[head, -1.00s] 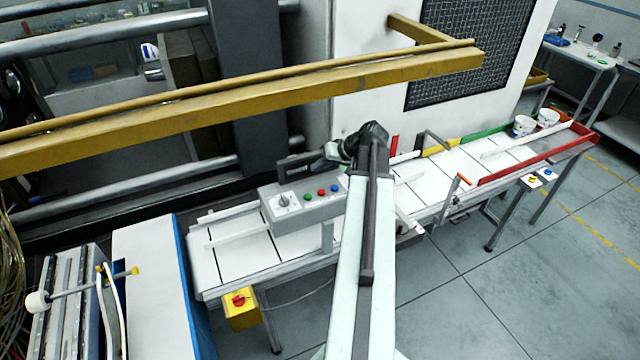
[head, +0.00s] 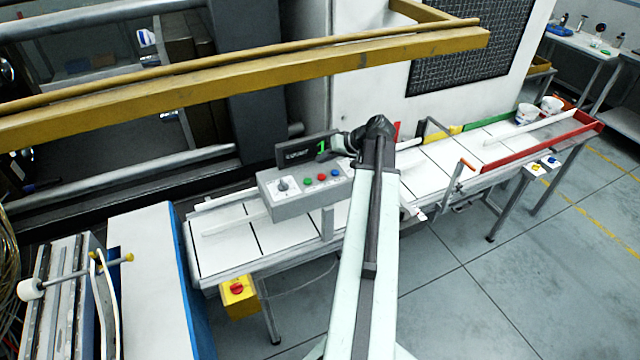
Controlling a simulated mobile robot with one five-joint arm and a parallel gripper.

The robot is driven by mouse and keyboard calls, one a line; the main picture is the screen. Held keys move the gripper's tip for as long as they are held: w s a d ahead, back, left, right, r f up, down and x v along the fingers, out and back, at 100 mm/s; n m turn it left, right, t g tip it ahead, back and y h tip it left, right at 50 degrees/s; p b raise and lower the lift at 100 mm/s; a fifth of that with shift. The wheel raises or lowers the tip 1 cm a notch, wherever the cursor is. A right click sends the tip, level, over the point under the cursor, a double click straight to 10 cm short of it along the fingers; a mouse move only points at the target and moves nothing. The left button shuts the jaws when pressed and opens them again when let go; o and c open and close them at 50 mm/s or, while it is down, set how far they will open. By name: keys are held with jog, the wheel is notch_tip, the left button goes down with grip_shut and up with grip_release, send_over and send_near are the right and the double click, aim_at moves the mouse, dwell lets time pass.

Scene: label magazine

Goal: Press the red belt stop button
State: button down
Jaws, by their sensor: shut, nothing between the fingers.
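A grey control box (head: 300,195) stands over the near side of the white conveyor belt. A second red button (head: 237,288), mushroom shaped, sits on a yellow box below the belt's left end. My pale arm rises from the bottom of the picture and bends at its dark elbow. My gripper (head: 342,144) is shut and empty above and behind the control box's right end, its tip small and partly hidden.
A dark display (head: 302,150) with a green 1 stands behind the buttons. A yellow rail (head: 250,72) crosses above. The belt (head: 215,255) runs right to red side guards (head: 530,150) and white tubs. A blue-sided white machine (head: 150,280) stands at left.

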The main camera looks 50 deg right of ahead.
aim_at(324, 177)
notch_tip(324, 177, down, 4)
jog(key=b, duration=0.3)
dwell(1.7)
jog(key=shift+s+f, duration=0.1)
jog(key=shift+f, duration=0.25)
jog(key=shift+f+b, duration=0.55)
jog(key=shift+b, duration=0.25)
dwell(0.4)
jog(key=shift+r, duration=0.15)
jog(key=shift+r+p, duration=0.85)
jog(key=shift+p, duration=0.15)
